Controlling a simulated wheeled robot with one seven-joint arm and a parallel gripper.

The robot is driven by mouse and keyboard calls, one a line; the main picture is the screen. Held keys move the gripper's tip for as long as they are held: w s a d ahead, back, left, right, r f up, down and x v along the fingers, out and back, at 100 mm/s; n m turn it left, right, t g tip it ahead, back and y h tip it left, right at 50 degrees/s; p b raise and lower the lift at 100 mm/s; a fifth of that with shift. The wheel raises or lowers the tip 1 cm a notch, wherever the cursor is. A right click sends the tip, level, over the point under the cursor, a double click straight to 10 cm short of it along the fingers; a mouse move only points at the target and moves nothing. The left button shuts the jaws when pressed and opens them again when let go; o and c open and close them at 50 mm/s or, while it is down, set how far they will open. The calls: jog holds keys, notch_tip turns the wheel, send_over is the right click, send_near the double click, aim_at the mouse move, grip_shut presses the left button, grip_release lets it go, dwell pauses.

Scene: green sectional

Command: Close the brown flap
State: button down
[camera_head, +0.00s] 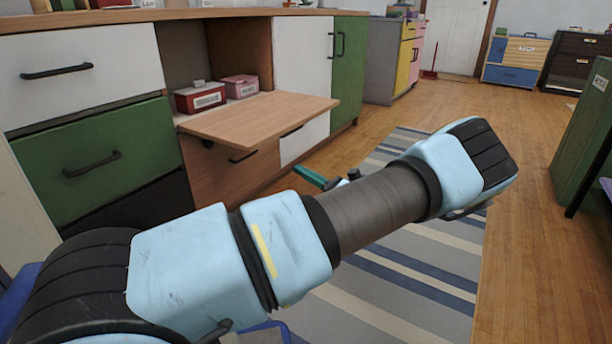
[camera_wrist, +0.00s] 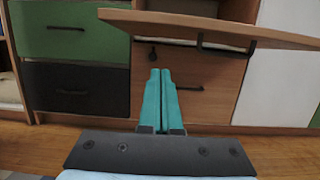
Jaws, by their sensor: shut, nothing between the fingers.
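The brown flap (camera_head: 258,118) stands open, folded down to about level, in front of a compartment in the cabinet run. In the wrist view the flap (camera_wrist: 215,27) crosses the upper right, seen from low down, with a dark handle (camera_wrist: 226,44) on it. My gripper (camera_wrist: 160,72) has its two teal fingers together with nothing between them. In the wrist view the fingertips appear below the flap, in front of the brown drawer front. In the head view the gripper (camera_head: 310,176) is mostly hidden behind my arm; a teal finger shows below the flap. I see no contact with it.
A red box (camera_head: 200,97) and a pink box (camera_head: 240,87) sit in the open compartment behind the flap. Green and white drawers (camera_head: 95,147) are at left. A striped rug (camera_head: 400,270) covers the floor; a green cabinet (camera_head: 585,135) stands at right.

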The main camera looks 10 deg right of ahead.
jog(key=w+a+r+b, duration=0.3)
jog(key=w+a+r, duration=0.1)
jog(key=r, duration=0.1)
jog(key=shift+w+a+r+b, duration=0.2)
jog(key=shift+w+r+b, duration=0.1)
jog(key=shift+b, duration=0.05)
dwell(0.3)
